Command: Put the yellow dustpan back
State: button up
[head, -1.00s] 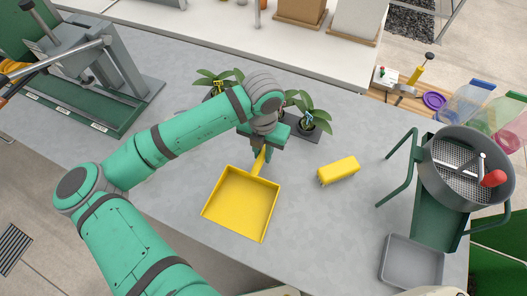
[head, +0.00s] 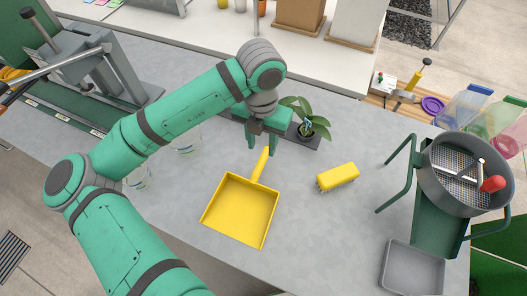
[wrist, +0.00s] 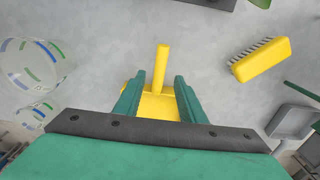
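The yellow dustpan (head: 240,208) lies flat on the grey bench in the head view, its handle (head: 262,165) pointing away towards my gripper. My gripper (head: 262,143) is open and empty, just beyond the handle's end, with its two green fingers apart. In the wrist view the dustpan's handle (wrist: 162,68) shows in line with the gap between the fingers (wrist: 158,92), and its pan is mostly hidden behind the fingers and my gripper's body. The fingers do not appear to touch the handle.
A yellow brush (head: 338,177) lies to the right of the dustpan. Clear cups (wrist: 36,62) stand left of my gripper. A potted plant (head: 312,125) stands behind it. A grey sieve (head: 465,175) on a green stand and a grey tray (head: 412,268) are at right.

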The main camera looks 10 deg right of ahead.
notch_tip(320, 180, up, 3)
jog(key=shift+s+d+r, duration=0.1)
jog(key=shift+r, duration=0.1)
